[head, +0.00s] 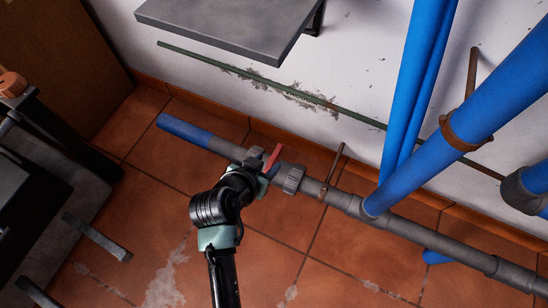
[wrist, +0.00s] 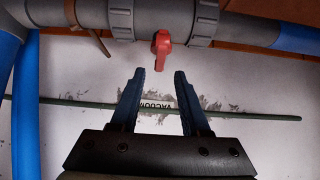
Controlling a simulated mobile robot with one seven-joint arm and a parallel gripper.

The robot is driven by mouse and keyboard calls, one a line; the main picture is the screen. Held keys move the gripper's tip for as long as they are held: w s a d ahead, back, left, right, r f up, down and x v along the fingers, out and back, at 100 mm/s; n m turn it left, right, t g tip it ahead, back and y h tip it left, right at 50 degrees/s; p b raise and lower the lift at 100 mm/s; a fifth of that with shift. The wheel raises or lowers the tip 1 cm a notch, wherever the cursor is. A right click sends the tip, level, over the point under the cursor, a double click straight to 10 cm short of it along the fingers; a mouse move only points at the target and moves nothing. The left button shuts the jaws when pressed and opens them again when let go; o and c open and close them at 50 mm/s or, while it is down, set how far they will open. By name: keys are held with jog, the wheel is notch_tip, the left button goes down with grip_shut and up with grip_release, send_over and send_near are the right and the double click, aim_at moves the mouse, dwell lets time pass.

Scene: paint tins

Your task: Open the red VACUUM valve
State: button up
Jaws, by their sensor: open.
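The red valve handle (head: 274,156) sits on a grey pipe valve, between two grey ribbed collars, and points across the pipe. In the wrist view the red handle (wrist: 161,48) hangs down from the grey valve body (wrist: 160,18), just beyond my fingertips. My gripper (wrist: 159,74) is open and empty, with one dark finger on each side of the handle's line. In the head view my gripper (head: 268,172) is at the valve, partly hidden by my own arm. The word VACUUM (wrist: 157,107) shows upside down on the white wall, seen between the fingers.
The grey pipe (head: 410,236) runs low along the wall, with a blue end (head: 184,130) at left. Thick blue pipes (head: 450,135) stand at right. A grey shelf (head: 225,25) juts out above. A thin green pipe (head: 340,109) crosses the wall. Tiled floor (head: 265,255) is open in front.

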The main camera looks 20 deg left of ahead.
aim_at(274, 157)
jog(key=b+x, duration=0.3)
jog(key=x, duration=0.3)
jog(key=shift+w+b, duration=0.1)
jog(key=shift+b, duration=0.25)
jog(key=shift+c, duration=0.3)
grip_shut()
